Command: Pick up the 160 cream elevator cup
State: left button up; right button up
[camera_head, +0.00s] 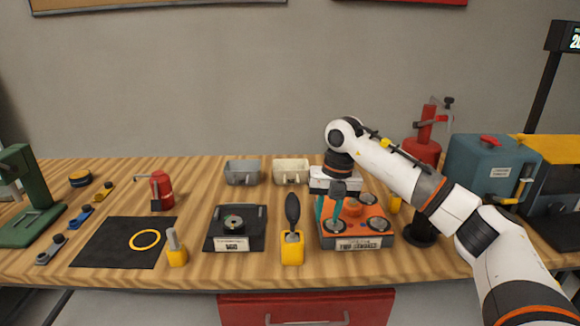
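The cream elevator cup (290,170) stands toward the back of the wooden bench, just right of a similar grey cup (242,171). It is empty-handed of any grip and fully visible apart from its underside. My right gripper (329,217) points down over the orange and grey tray (356,242), to the right of and nearer than the cream cup. Its two teal fingers look apart, with nothing visible between them. Whether the fingertips touch the tray I cannot tell. My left gripper is out of view.
A black-bulbed yellow tool (292,245) stands in front of the cream cup. A black tray (235,228) and a dark mat (123,242) lie to the left. A red extinguisher-like device (422,150) and a blue-grey box (488,168) stand at right.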

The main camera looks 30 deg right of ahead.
aim_at(285, 172)
jog(key=i+l, duration=0.45)
jog(key=i, duration=0.2)
jog(key=i+l, duration=0.45)
jog(key=i, duration=0.15)
